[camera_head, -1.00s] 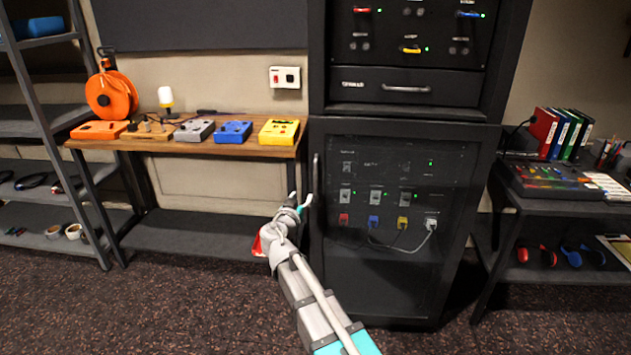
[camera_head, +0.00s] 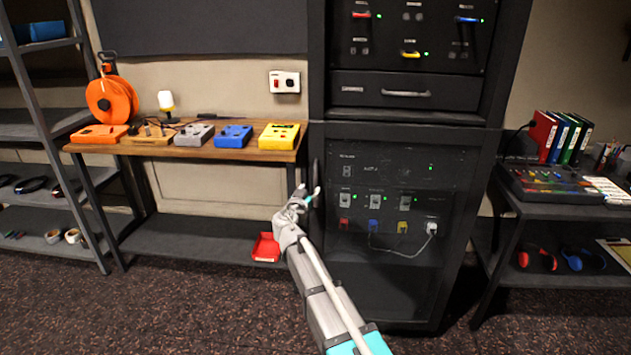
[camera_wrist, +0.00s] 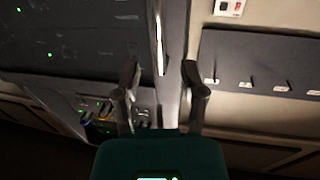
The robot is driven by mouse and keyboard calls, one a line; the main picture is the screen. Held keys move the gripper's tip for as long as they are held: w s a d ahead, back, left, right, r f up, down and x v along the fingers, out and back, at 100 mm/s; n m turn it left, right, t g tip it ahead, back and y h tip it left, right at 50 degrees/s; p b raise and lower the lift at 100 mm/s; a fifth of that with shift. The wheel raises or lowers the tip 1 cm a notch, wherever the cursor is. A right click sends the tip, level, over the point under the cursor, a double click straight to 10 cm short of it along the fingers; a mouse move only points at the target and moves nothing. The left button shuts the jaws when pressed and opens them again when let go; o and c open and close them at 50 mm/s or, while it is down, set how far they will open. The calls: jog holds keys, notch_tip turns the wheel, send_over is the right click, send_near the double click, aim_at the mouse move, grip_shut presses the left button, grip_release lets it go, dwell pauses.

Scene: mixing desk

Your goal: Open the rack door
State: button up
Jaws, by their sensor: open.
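The rack door (camera_head: 390,280) is the dark see-through lower front of the black rack, and it looks closed. Its upright handle (camera_head: 315,180) is on the door's left edge. My gripper (camera_head: 309,191) is in front of that edge, close to the handle's lower part. In the wrist view the handle (camera_wrist: 159,40) is a bright bar. Its lower end shows between the two spread fingers of my gripper (camera_wrist: 160,74). The fingers are open, and I see no contact with the handle. The gap in depth cannot be told.
A wooden table (camera_head: 200,149) with colored boxes stands left of the rack. A red tray (camera_head: 265,248) lies on its lower shelf, near my arm. A dark side table (camera_head: 560,205) stands to the right. The carpet (camera_head: 200,310) in front is clear.

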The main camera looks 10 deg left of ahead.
aim_at(315, 181)
jog(key=shift+w+d, duration=0.25)
jog(key=shift+w, duration=0.85)
jog(key=shift+w+d, duration=0.2)
jog(key=shift+w, duration=0.95)
jog(key=shift+w+d, duration=0.25)
jog(key=shift+w, duration=0.85)
grip_shut()
